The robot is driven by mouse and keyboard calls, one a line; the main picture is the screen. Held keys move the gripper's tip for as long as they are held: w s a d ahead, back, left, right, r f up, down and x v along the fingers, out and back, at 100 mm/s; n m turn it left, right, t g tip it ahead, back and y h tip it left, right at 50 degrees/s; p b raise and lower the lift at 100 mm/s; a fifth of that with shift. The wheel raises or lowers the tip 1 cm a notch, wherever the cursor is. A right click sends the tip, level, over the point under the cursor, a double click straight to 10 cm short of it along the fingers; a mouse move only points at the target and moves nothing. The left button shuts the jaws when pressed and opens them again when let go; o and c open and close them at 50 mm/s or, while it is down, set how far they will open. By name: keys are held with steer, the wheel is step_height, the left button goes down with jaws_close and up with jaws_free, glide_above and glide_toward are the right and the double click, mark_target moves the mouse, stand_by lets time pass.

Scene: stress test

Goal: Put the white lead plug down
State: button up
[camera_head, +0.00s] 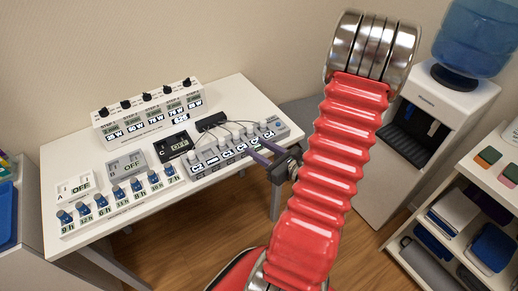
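Several thin pale leads run from a small black block (211,121) to a grey socket strip (200,171) on the white table. The strip's front carries labels, among them C2, C3 and C4. My gripper (254,147) is at the strip's right part, with its two dark fingers pointing left over the strip. A narrow gap seems to show between the fingers. The white lead plug cannot be picked out clearly; whether one is between the fingertips is too small to tell. My red ribbed arm hides what lies behind it on the right.
A white step panel with knobs (148,108) stands at the table's back. A black box marked C (173,146), a grey OFF box (126,166), a white box marked A (76,188) and a row of blue-topped units (119,204) fill the left. A water dispenser (447,97) and shelf (448,234) stand right.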

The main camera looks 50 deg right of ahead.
steer(key=a+r+n+g+y, duration=0.3)
steer(key=a+n, duration=0.4)
steer(key=a, duration=0.2)
steer(key=w+a+r+n+g+y, duration=0.1)
steer(key=a+r+n+g+y, duration=0.25)
steer(key=a+n, duration=0.45)
steer(key=a+r+n+g+y, duration=0.2)
steer(key=a+n+g+y, duration=0.25)
steer(key=a, duration=0.65)
steer(key=s+a+r+n+g+h, duration=0.25)
steer(key=s+a+n+h, duration=0.2)
steer(key=n, duration=0.55)
step_height(320, 180, up, 9)
steer(key=s+d+n+t+h, duration=0.1)
steer(key=n+t+h, duration=0.2)
steer(key=n+h, duration=0.2)
steer(key=shift+d+f+n, duration=0.2)
steer(key=shift+d+n, duration=0.2)
steer(key=shift+n, duration=0.85)
steer(key=shift+s+d, duration=0.1)
